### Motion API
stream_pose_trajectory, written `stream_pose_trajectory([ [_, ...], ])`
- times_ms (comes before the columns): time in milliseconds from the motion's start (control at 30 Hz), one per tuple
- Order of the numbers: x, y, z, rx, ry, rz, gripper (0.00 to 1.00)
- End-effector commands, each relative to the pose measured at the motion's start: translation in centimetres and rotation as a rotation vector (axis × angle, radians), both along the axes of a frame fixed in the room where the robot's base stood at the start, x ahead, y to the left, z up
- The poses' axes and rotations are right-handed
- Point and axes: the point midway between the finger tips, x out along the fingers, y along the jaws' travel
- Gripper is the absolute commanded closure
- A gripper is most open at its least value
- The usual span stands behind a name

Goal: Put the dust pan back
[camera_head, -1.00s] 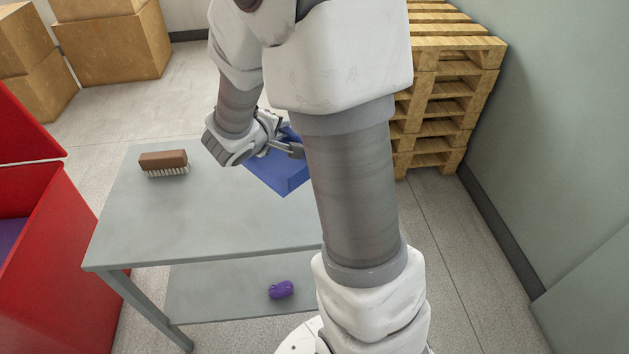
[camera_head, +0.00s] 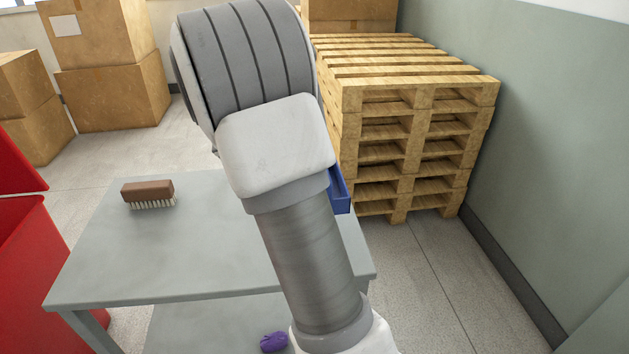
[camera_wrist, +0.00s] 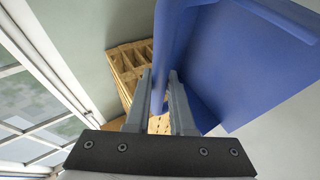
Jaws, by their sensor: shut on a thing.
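The blue dust pan (camera_wrist: 245,62) fills the upper right of the wrist view, tilted. My gripper (camera_wrist: 160,85) is shut on its edge, with one finger on each side of a blue wall. In the head view only a small blue part of the dust pan (camera_head: 340,192) shows, to the right of my arm and beyond the table's right side. My arm hides the rest of it and the gripper there.
A grey table (camera_head: 160,255) holds a brown brush (camera_head: 148,194) at its back left. A purple item (camera_head: 273,342) lies on the lower shelf. A red bin (camera_head: 40,270) stands left. Stacked pallets (camera_head: 400,150) stand behind right, near the wall. Cardboard boxes (camera_head: 110,90) stand at the back left.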

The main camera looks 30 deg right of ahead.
Motion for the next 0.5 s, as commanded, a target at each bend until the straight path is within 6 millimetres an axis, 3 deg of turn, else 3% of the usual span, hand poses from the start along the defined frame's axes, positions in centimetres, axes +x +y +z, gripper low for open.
stream_pose_trajectory([
  [200,3.7,-1.6,-2.6,-0.001,0.000,0.000,1.00],
  [500,4.9,-2.1,-4.2,0.000,0.001,0.001,1.00],
])
